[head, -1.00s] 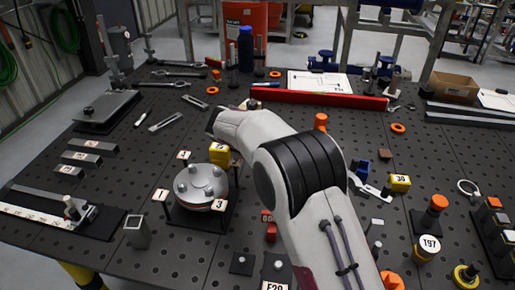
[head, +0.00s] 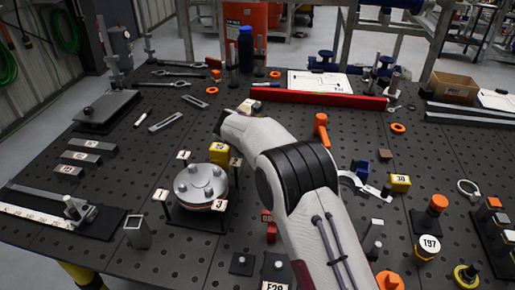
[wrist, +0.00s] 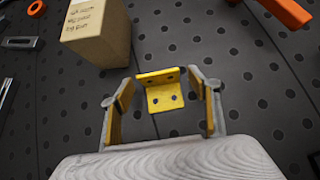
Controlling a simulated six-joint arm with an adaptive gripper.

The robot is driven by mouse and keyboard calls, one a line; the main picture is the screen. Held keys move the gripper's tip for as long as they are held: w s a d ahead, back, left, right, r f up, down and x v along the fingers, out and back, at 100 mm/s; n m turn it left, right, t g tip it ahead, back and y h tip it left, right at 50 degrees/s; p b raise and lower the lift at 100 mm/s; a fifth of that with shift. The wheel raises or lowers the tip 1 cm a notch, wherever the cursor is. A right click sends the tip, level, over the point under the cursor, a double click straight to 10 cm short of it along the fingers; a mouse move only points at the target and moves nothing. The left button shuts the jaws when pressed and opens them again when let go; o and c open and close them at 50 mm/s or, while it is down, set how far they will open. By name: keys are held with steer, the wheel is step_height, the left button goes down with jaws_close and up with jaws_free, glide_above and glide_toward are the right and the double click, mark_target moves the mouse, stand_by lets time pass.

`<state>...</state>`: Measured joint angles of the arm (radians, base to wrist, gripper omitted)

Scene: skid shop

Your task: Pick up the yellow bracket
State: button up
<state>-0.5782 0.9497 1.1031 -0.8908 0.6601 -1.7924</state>
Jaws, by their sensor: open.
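The yellow bracket (wrist: 162,92) is a small L-shaped piece with holes in both flanges. In the wrist view it sits on the dark perforated table, one flange flat and the other raised. My gripper (wrist: 160,84) is open, with one yellow-padded finger to the left of the bracket and one to the right. The bracket shows in the gap between them, and no clear contact is visible. I cannot tell the height of the fingertips above the table. In the head view my arm hides both the fingers and the bracket.
A tan box with handwriting (wrist: 97,35) stands just beyond the left finger. An orange tool (head: 321,128) lies right of my arm. A yellow block (head: 219,153) and a round bolted flange (head: 201,184) stand left of it. A red bar (head: 318,97) lies behind.

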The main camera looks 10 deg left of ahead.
steer(key=shift+w+f, duration=0.3)
steer(key=shift+f, duration=0.05)
stand_by(0.3)
steer(key=c, duration=1.3)
